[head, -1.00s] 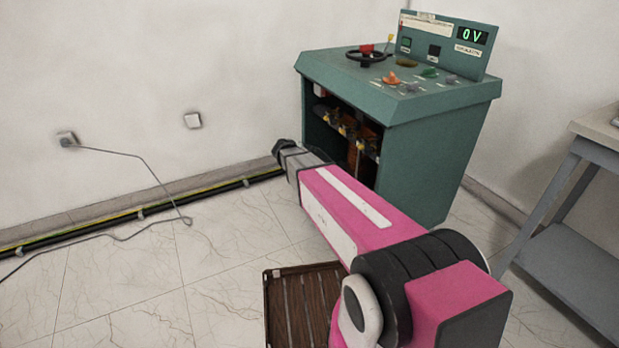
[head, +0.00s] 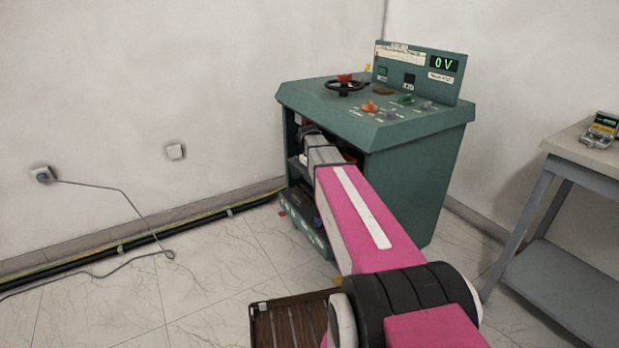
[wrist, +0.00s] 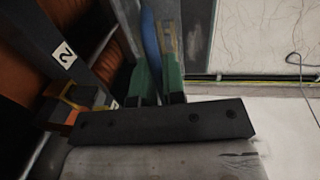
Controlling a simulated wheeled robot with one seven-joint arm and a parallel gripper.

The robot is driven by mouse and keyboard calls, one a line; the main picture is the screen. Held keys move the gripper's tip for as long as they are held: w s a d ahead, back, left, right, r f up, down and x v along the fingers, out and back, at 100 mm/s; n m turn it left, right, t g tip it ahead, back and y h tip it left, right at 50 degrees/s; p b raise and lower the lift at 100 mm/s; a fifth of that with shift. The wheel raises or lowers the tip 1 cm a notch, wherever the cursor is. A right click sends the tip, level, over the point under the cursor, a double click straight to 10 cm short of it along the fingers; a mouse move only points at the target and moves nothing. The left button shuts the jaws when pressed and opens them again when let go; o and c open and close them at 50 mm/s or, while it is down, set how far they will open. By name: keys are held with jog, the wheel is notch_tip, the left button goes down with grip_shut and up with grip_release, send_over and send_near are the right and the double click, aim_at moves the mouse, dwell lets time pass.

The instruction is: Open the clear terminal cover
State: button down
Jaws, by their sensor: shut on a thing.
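The green test cabinet (head: 418,185) stands against the wall with its front opening facing left. My gripper reaches into this opening, and its tips are hidden in the head view. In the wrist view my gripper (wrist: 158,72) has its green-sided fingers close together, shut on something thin. I take this to be the clear terminal cover, but its see-through surface cannot be made out. Orange-brown coils (wrist: 112,45) and a dark bar with a "2" label (wrist: 64,55) are left of the fingers.
A grey bench (head: 575,225) with a meter (head: 603,127) stands at the right. A brown slatted crate (head: 285,325) is on the floor by my arm. Black cable (head: 130,243) runs along the wall base.

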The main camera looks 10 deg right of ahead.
jog(key=shift+w+d+r, duration=0.15)
jog(key=shift+d+r, duration=0.05)
jog(key=shift+d, duration=0.35)
jog(key=shift+w+d+r, duration=0.15)
jog(key=shift+d, duration=0.35)
jog(key=c, duration=1.2)
grip_release()
jog(key=shift+c, duration=0.2)
notch_tip(320, 180, up, 7)
jog(key=a, duration=0.1)
jog(key=shift+s+r, duration=0.2)
